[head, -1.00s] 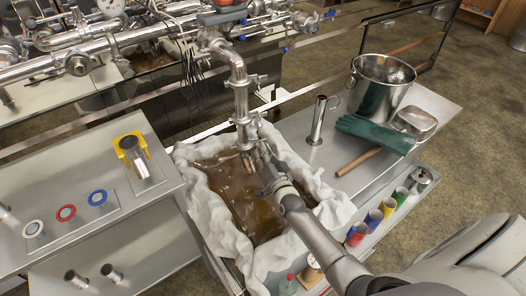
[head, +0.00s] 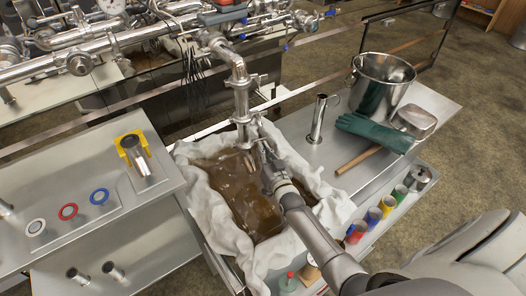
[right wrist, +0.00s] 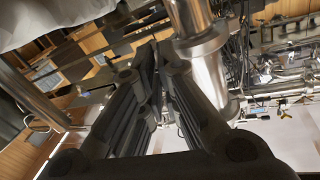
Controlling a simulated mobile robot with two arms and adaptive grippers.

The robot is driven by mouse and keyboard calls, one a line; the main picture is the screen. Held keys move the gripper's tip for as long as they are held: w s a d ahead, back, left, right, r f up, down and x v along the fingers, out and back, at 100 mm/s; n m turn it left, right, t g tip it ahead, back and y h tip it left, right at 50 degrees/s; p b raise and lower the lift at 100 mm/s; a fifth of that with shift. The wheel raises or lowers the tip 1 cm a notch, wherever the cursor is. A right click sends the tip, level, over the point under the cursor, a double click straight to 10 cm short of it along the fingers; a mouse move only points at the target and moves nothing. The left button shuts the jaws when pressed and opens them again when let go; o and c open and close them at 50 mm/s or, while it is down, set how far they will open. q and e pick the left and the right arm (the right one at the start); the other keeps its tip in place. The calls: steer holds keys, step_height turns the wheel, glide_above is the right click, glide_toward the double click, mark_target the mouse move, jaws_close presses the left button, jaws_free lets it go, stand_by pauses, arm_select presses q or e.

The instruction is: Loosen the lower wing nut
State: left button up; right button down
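The vertical steel pipe (head: 240,95) comes down from the pipework and ends above the cloth-lined tub. Its lower clamp (head: 243,119) is a small bright ring near the bottom end. The lower wing nut is too small to make out in either view. My right gripper (head: 259,150) is right beside the pipe's lower end, on its right. In the right wrist view, the two dark fingers (right wrist: 158,55) come close together at the tips, beside the shiny pipe (right wrist: 205,60). Whether they touch or hold anything is hidden. My left gripper is out of view.
The tub of brown syrup (head: 240,190), lined with white cloth (head: 210,215), lies below the gripper. A steel cup (head: 318,120), bucket (head: 385,85) and green glove (head: 372,132) stand to the right. A tray (head: 75,228) with coloured rings is at left.

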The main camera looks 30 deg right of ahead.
steer(key=c, duration=1.9)
jaws_free()
steer(key=shift+c, duration=0.2)
steer(key=shift+s, duration=0.1)
steer(key=s+a, duration=0.1)
steer(key=s, duration=1)
steer(key=shift+s+a, duration=0.15)
steer(key=shift+s, duration=0.25)
steer(key=shift+f, duration=0.1)
